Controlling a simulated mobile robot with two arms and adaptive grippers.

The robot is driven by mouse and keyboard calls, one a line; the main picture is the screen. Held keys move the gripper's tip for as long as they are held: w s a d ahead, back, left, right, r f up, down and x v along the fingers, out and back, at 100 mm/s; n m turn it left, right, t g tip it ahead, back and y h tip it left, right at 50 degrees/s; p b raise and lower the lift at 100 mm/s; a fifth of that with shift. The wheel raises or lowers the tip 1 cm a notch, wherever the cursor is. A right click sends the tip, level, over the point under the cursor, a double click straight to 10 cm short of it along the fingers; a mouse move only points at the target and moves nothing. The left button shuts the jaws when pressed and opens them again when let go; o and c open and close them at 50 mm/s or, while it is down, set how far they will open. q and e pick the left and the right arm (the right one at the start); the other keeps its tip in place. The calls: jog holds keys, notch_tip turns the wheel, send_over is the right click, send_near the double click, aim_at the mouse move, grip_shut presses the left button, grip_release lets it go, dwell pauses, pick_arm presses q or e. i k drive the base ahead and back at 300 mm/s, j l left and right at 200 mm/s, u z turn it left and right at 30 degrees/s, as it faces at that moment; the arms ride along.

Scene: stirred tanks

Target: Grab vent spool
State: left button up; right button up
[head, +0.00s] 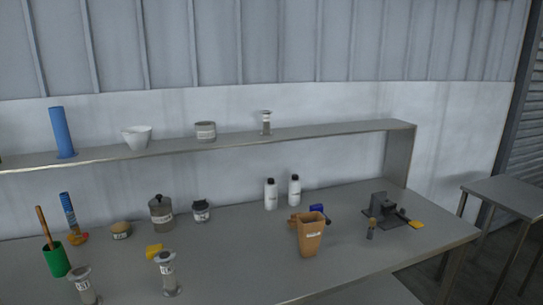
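Three grey flanged spool-shaped pieces are in the head view. One spool (266,123) stands upright on the raised shelf, right of its middle. A second spool (168,273) stands on the bench at the front left, with a white label. A third spool (85,285) stands further left near the bottom edge, also labelled. The labels are too small to read, so I cannot tell which one is the vent spool. Neither of my grippers is in view.
The shelf (330,131) also holds a blue cylinder (61,133), a white bowl (137,137) and a grey jar (206,131). On the bench are a green cup (56,261), a lidded pot (161,213), white bottles (271,194) and a brown container (309,236). The front centre is clear.

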aim_at(172, 288)
jog(key=i+j+u, duration=0.1)
jog(key=u, duration=0.35)
jog(key=i+u, duration=0.15)
jog(key=u, duration=0.25)
jog(key=i+u, duration=0.1)
jog(key=u, duration=0.35)
jog(key=i+u, duration=0.15)
jog(key=u, duration=0.25)
jog(key=i, duration=0.1)
